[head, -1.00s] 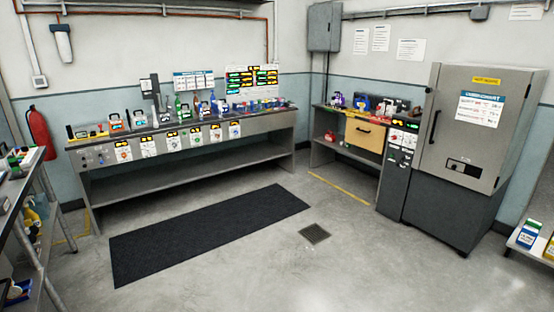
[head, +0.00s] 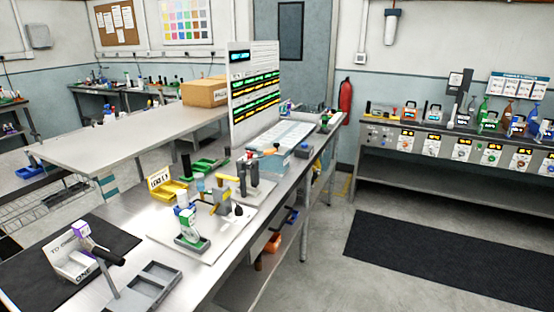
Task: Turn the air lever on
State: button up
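I cannot single out the air lever for sure. A small orange-ended, lever-like part (head: 265,152) shows by a light blue box (head: 276,165) on the metal workbench (head: 150,262); it is too small to tell whether it is the air lever or how it is set. A grey and yellow device (head: 219,203) stands on a pale plate in the middle of the same bench. My gripper is not in view.
On the near bench are a black mat (head: 28,262), a grey tray (head: 150,287), a yellow bin (head: 170,190) and an upright display board (head: 254,100). Open floor with a dark mat (head: 450,258) lies right of it. A long back bench (head: 450,155) carries several bottles.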

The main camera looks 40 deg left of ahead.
aim_at(227, 178)
jog(key=i+u, duration=0.7)
jog(key=u, duration=0.15)
jog(key=i+l+u, duration=0.15)
jog(key=i+u, duration=0.3)
jog(key=i+l+u, duration=0.2)
jog(key=u, duration=0.2)
jog(key=i+l+u, duration=0.15)
jog(key=u, duration=0.25)
jog(key=i+l+u, duration=0.5)
jog(key=u, duration=0.25)
